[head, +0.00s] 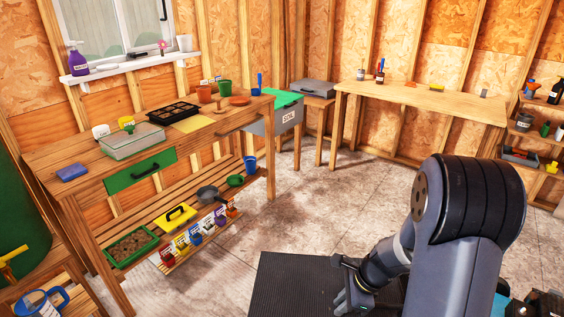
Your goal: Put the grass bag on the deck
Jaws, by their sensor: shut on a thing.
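My gripper (350,298) is low at the bottom middle, at the end of my arm. It is over or beside a black ribbed flat surface (290,285), which looks like the deck. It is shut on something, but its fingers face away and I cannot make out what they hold. I cannot pick out the grass bag for sure. Several small labelled packets (195,238) in different colours stand along the lower shelf of the wooden bench at left; their labels are too small to read.
The potting bench (60,155) at left holds trays and pots. A grey bin with a green lid (288,118) stands beyond it. A long wooden table (430,97) lines the back wall. Small shelves (540,140) are at right. The concrete floor (310,195) between is clear.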

